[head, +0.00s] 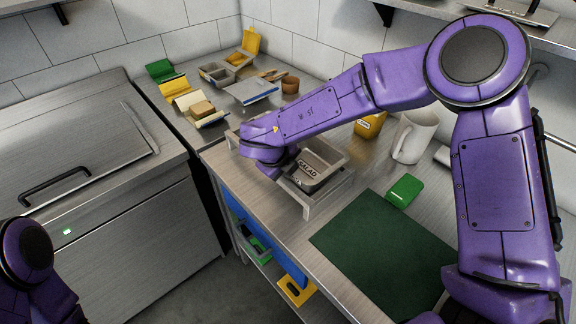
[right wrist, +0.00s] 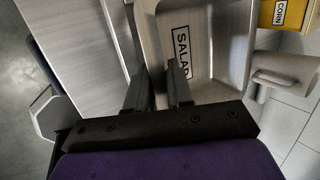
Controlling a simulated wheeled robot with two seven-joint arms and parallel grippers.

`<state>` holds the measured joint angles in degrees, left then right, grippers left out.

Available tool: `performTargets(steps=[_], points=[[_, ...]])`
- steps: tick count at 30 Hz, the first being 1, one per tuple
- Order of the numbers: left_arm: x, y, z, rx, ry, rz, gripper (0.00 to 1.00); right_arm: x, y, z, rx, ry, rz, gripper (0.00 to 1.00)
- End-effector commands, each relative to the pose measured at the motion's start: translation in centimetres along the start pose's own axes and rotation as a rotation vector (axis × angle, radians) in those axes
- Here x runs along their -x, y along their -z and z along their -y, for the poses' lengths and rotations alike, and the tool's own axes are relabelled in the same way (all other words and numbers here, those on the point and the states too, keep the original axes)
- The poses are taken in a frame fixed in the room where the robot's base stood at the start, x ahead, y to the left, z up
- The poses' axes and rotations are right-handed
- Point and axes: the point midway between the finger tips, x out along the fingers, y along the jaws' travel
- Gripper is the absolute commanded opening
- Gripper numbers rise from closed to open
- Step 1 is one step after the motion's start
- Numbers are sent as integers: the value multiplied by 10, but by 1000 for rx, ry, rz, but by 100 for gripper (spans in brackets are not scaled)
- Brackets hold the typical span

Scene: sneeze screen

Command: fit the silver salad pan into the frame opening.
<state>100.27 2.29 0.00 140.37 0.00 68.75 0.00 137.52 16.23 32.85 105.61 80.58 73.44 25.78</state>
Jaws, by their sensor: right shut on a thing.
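The silver salad pan (head: 326,153) is a grey rectangular pan with a SALAD label, in the middle of the head view. It also fills the upper middle of the right wrist view (right wrist: 215,70). The pale frame (head: 330,198) lies on the steel counter, with the pan over or in its opening; I cannot tell whether the pan is seated. My right gripper (right wrist: 160,88) is shut on the pan's side wall, one finger inside and one outside. In the head view my purple wrist hides the fingers and the pan's near-left side. My left gripper is out of view.
A green cutting board (head: 375,255) and a green block (head: 404,191) lie right of the frame. A pale mug (head: 413,138) and a yellow corn container (head: 369,125) stand behind it. Several small trays and boxes crowd the back counter. A steel cabinet (head: 90,150) stands left.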

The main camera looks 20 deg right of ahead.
Motion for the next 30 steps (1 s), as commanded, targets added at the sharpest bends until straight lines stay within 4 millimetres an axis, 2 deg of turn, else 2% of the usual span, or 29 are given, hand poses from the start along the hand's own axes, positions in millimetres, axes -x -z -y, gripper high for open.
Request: performTargets(steps=[13,14,16,30], points=[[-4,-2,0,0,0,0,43,-5,0,-3,0,1,2,0],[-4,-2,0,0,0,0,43,-5,0,-3,-1,1,2,28],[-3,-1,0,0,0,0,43,-5,0,-3,0,0,2,50],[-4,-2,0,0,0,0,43,-7,2,-7,5,-5,-5,51]])
